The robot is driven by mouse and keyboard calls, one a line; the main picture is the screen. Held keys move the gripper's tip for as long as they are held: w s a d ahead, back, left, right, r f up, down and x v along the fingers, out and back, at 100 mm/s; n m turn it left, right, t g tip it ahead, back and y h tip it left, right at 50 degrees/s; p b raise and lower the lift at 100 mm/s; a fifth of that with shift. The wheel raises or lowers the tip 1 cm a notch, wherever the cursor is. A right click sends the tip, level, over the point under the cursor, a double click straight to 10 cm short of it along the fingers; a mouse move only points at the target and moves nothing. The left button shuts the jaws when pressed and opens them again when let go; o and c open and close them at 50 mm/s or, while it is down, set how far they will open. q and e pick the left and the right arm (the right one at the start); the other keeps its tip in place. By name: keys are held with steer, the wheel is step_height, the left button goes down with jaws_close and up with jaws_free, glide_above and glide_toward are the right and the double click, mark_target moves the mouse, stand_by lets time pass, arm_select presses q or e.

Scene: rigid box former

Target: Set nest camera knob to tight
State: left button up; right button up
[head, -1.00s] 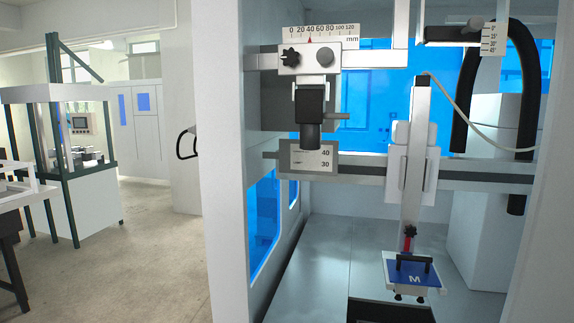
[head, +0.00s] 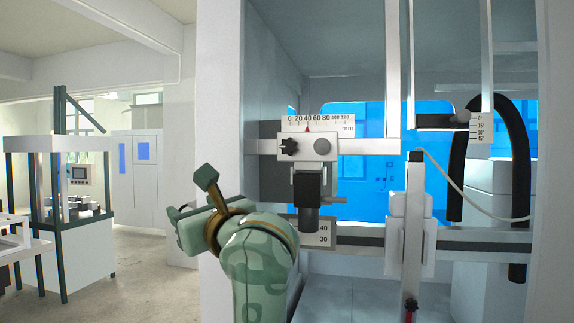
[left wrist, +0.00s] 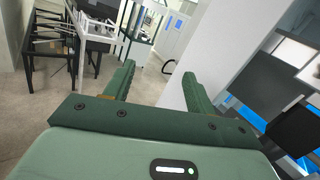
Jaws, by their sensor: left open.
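The black camera (head: 307,187) hangs lens down below a white carriage block (head: 306,150) on a horizontal rail. The block's face has a dark star-shaped knob (head: 289,146) at left and a round grey knob (head: 322,146) at right. I cannot tell which is the camera's tightening knob, nor its setting. A short grey bar sticks out right of the camera. My left gripper (head: 193,199) is open and empty, left of and below the carriage, apart from it. In the left wrist view its two green fingers (left wrist: 158,72) stand apart with nothing between them. My right gripper is out of view.
A millimetre scale (head: 318,122) sits above the block, its red pointer near 40. A 40/30 scale plate (head: 322,232) is below the camera, partly behind my left arm. A white cabinet wall (head: 219,90) stands at left. A black hose (head: 515,180) hangs at right.

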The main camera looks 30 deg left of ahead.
arm_select(q)
steer(key=w+d+r+t+h, duration=0.2)
steer(key=d+r+t+h, duration=0.4)
steer(key=t+h, duration=0.1)
steer(key=m+t+h+p, duration=0.1)
steer(key=m+t+h, duration=0.25)
steer(key=h, duration=0.25)
glide_toward(288, 147)
steer(key=shift+n+t, duration=0.25)
steer(key=shift+n, duration=0.3)
steer(key=p+x, duration=0.1)
steer(key=x, duration=0.3)
steer(key=p+x, duration=0.2)
steer(key=x, duration=0.3)
steer(key=shift+w+f+p, duration=0.15)
steer(key=shift+f+p, duration=0.05)
steer(key=shift+p, duration=0.1)
steer(key=c, duration=1)
